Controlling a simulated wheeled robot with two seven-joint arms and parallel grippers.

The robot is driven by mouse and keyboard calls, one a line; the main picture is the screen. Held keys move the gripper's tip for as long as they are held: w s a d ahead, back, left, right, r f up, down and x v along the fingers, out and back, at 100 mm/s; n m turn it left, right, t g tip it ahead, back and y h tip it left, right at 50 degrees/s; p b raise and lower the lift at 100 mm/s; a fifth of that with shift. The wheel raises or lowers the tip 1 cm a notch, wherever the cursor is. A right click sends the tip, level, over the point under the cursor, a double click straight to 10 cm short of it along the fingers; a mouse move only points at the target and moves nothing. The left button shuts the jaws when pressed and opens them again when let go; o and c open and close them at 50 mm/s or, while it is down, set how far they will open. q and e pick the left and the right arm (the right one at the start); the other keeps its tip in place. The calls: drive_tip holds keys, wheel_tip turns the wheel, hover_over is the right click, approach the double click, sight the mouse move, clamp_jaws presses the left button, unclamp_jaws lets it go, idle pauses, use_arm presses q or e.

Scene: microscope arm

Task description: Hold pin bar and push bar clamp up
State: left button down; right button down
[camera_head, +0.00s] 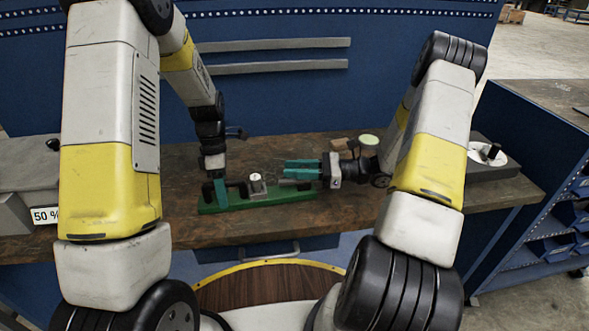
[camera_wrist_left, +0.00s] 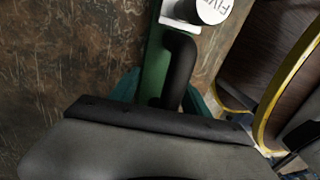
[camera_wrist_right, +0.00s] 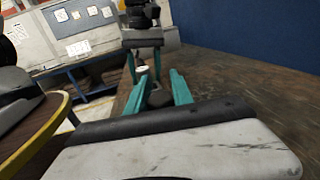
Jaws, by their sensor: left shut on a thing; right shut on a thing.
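A green base (camera_head: 270,198) lies on the bench, with a grey block and a small white-topped knob (camera_head: 256,177) on it. My left gripper (camera_head: 216,188) points down at the base's left end and is shut on the black curved pin bar (camera_wrist_left: 181,65); its fingertips are partly hidden. A white cylinder with printed letters (camera_wrist_left: 212,10) shows beyond the bar. My right gripper (camera_head: 290,169) lies level above the base's right part, pointing left. In the right wrist view its teal fingers stand around a dark grey part (camera_wrist_right: 157,96), seemingly the bar clamp, shut on it.
The brown bench top (camera_head: 330,210) has free room in front. A round pale green-topped object (camera_head: 368,140) stands behind my right gripper. A grey box with a white disc (camera_head: 492,155) is at the right. A blue panel (camera_head: 290,90) rises behind.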

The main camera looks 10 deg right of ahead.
sight(276, 190)
drive_tip(key=a, duration=0.5)
drive_tip(key=shift+s+a, duration=0.25)
drive_tip(key=shift+a, duration=0.05)
use_arm(q)
drive_tip(key=shift+d, duration=0.1)
use_arm(e)
drive_tip(key=c, duration=1.1)
unclamp_jaws()
drive_tip(key=d, duration=0.4)
drive_tip(key=s+d, duration=0.1)
drive_tip(key=d, duration=0.3)
drive_tip(key=s+d, duration=0.1)
drive_tip(key=d, duration=0.3)
drive_tip(key=shift+s, duration=0.1)
